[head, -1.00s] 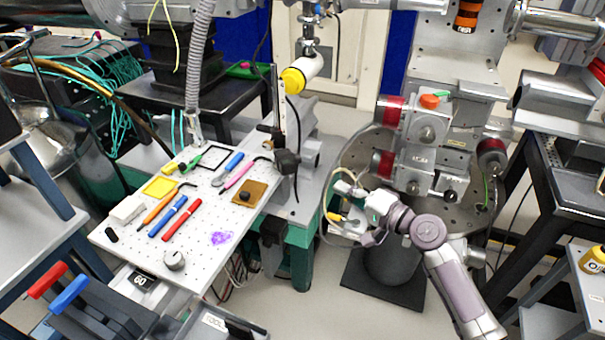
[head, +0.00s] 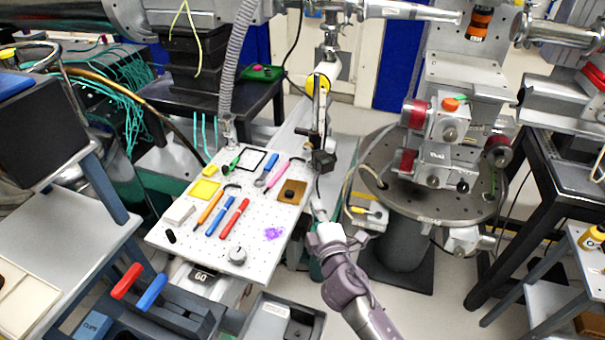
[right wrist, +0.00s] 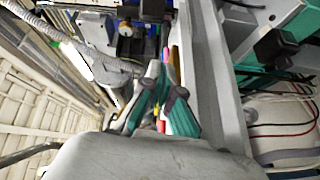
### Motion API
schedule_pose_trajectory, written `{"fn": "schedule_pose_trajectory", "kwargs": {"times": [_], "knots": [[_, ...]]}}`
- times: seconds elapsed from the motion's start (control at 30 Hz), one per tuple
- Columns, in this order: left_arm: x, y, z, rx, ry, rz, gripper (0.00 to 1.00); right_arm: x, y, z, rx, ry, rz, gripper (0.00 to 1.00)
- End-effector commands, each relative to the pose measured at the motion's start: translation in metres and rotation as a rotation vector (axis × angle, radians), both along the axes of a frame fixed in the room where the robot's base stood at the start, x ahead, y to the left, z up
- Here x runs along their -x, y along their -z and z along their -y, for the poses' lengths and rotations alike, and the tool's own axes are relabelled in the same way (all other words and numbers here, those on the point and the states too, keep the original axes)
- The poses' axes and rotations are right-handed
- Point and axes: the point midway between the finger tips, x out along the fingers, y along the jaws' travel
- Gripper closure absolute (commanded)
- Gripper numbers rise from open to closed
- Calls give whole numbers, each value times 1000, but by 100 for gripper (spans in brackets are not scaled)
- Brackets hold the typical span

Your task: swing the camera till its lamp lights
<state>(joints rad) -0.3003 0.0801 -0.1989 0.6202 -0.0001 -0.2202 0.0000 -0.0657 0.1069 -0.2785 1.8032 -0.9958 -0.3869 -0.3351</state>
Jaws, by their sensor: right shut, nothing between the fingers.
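A round yellow-ended part (head: 318,85), which looks like the camera, sits behind a slim upright post (head: 317,118) past the pegboard's far right corner. The post hides part of it, and I see no lit lamp on it. My right gripper (head: 318,208) is beside the pegboard's right edge, in front of and below the post, apart from the yellow-ended part. In the right wrist view its fingers (right wrist: 163,88) are closed together with nothing between them. My left gripper is not in view.
A white pegboard (head: 205,240) carries pens, tools and a knob (head: 237,255). A black block (head: 323,161) sits low on the post. A round metal stage (head: 430,205) stands to the right. Red and blue handles (head: 138,287) stick up at lower left.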

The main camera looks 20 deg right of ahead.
Motion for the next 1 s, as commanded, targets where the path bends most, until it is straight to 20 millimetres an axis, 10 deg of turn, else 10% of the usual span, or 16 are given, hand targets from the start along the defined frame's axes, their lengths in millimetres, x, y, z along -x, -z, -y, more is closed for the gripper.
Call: {"fn": "schedule_pose_trajectory", "kwargs": {"times": [0.33, 0.77, 1.0], "knots": [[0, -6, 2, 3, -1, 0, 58, -11, -13, -9, 178, -4, 42, 100], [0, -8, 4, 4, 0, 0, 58, -99, -13, -5, 173, -3, 42, 100], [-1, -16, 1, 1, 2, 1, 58, -103, -13, 28, 175, -2, 40, 100]]}}
